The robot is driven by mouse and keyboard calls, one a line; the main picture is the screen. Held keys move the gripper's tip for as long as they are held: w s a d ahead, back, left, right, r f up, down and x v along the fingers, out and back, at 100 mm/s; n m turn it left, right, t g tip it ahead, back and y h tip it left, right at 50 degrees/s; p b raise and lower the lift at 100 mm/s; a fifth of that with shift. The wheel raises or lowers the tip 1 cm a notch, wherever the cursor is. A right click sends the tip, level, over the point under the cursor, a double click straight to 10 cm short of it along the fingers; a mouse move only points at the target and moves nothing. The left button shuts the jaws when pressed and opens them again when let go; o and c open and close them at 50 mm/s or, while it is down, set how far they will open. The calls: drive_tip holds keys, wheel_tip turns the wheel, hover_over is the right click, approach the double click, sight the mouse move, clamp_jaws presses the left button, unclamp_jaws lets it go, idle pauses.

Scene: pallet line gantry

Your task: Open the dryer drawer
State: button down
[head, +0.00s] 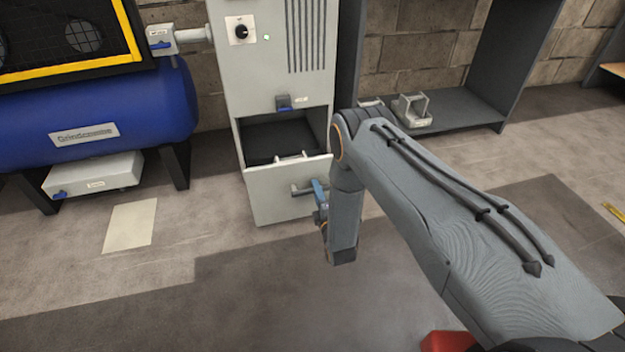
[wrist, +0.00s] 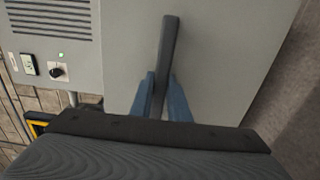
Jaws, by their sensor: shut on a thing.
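The dryer (head: 272,60) is a tall pale grey cabinet with a knob, a small green light and vent slots. Its drawer (head: 280,200) is low on the front and stands pulled out, with the dark inside showing above its front panel. A small pale item (head: 291,157) shows at the panel's top edge. The grey bar handle (head: 300,190) is on the drawer front. My gripper (head: 318,187) is shut on this handle. In the wrist view the blue fingers of my gripper (wrist: 161,82) sit either side of the handle (wrist: 168,45). My arm hides part of the drawer's right side.
A blue tank (head: 90,110) on dark legs stands left of the dryer, with a pale box (head: 95,175) under it. A dark shelf (head: 455,108) with a grey metal piece (head: 412,110) stands right. A red object (head: 447,342) is at the bottom edge. The floor in front is clear.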

drive_tip(key=shift+p+v, duration=0.3)
drive_tip(key=shift+v, duration=0.65)
drive_tip(key=shift+w, duration=0.1)
drive_tip(key=c, duration=1.7)
unclamp_jaws()
drive_tip(key=p+v, duration=0.2)
drive_tip(key=v, duration=0.6)
